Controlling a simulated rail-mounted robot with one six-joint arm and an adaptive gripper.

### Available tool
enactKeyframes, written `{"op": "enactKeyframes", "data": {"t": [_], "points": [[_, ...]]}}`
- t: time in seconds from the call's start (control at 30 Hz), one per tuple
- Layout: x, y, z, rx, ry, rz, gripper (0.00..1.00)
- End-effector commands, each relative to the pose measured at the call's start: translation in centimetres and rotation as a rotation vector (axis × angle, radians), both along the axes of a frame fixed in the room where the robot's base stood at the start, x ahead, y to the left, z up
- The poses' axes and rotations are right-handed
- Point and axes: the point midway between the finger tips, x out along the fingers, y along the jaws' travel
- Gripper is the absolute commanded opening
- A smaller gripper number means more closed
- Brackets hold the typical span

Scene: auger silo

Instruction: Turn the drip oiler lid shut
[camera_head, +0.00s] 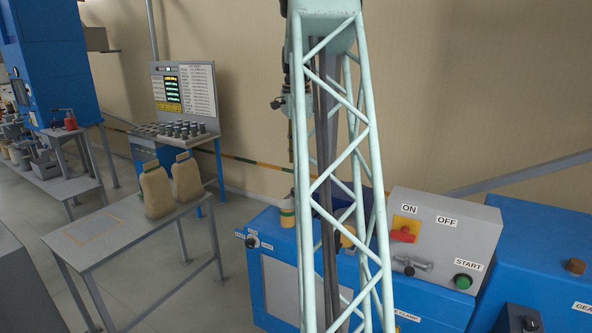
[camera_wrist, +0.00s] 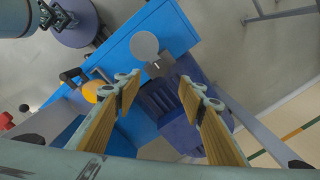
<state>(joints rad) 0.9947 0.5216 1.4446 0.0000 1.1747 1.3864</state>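In the wrist view a flat round grey disc (camera_wrist: 144,45), which looks like the drip oiler lid, lies over the blue machine top (camera_wrist: 120,62). A small grey bracket (camera_wrist: 158,66) sits at its lower edge. My gripper (camera_wrist: 158,92) is open and empty; its two ribbed tan fingers stand apart, with the disc beyond their tips and not touching. In the head view part of my arm (camera_head: 291,101) hangs behind my lattice column, which hides much of the machine top. I cannot make out the lid there.
A dark blue finned housing (camera_wrist: 165,108) and an orange round part (camera_wrist: 92,91) stand close by.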

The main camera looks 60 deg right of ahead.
Motion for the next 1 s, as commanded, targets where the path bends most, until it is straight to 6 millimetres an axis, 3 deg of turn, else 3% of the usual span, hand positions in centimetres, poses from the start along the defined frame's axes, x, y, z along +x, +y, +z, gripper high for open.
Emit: {"op": "enactKeyframes", "data": {"t": [0.3, 1.0], "points": [[0.0, 0.0, 1.5, 0.000, 0.000, 0.000, 0.37], [0.0, 0.0, 1.5, 0.000, 0.000, 0.000, 0.37]]}}
